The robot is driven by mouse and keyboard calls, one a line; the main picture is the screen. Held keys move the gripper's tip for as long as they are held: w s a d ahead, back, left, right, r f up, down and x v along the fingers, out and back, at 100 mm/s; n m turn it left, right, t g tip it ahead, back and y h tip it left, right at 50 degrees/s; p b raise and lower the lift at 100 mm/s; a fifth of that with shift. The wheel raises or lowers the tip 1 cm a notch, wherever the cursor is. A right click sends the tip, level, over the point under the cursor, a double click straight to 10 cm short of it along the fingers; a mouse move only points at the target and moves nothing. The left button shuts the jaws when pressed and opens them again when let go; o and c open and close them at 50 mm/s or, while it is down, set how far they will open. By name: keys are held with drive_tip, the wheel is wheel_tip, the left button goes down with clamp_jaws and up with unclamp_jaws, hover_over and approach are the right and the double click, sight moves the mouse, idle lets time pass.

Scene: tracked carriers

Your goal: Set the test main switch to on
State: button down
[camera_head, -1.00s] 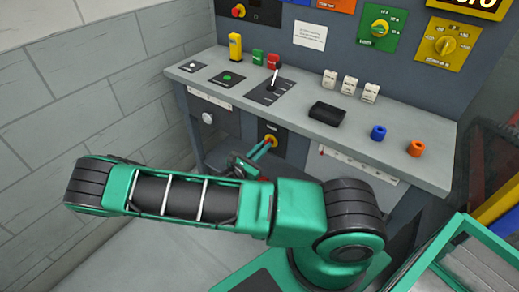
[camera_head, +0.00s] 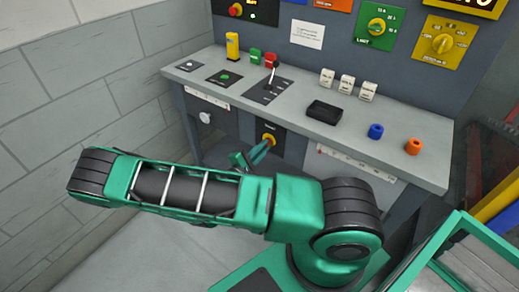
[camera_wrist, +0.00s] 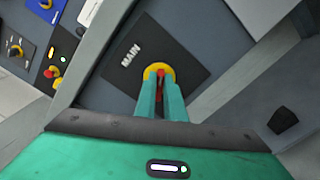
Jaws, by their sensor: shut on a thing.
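The main switch is a yellow ring with a red handle (camera_wrist: 160,74) on a dark plate marked MAIN (camera_wrist: 128,54), in the wrist view. In the head view its yellow ring (camera_head: 269,139) shows on the bench front, below the worktop. My gripper (camera_wrist: 160,88) is shut on the red handle, with a green finger on each side of it. In the head view my gripper (camera_head: 261,150) reaches the switch from the lower left. The fingers hide part of the handle and ring. The MAIN lettering looks slanted in the wrist view.
The grey worktop (camera_head: 300,118) overhangs the switch. A white knob (camera_head: 205,118) is on the bench front to the left. A lever (camera_head: 271,76), a black box (camera_head: 324,112), and blue (camera_head: 375,131) and orange (camera_head: 413,146) rings are on top. A wall stands at left.

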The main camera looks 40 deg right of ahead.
drive_tip(key=m, duration=0.3)
drive_tip(key=shift+s+d+f+m, duration=0.2)
drive_tip(key=shift+s+d+m, duration=0.05)
drive_tip(key=shift+s+m, duration=0.05)
drive_tip(key=shift+f+m, duration=0.2)
drive_tip(key=shift+m, duration=1)
drive_tip(key=shift+a, duration=0.1)
drive_tip(key=c, duration=1.8)
unclamp_jaws()
drive_tip(key=shift+c, duration=0.2)
drive_tip(key=shift+w+a, duration=0.1)
drive_tip(key=v, duration=1)
drive_tip(key=shift+a, duration=0.3)
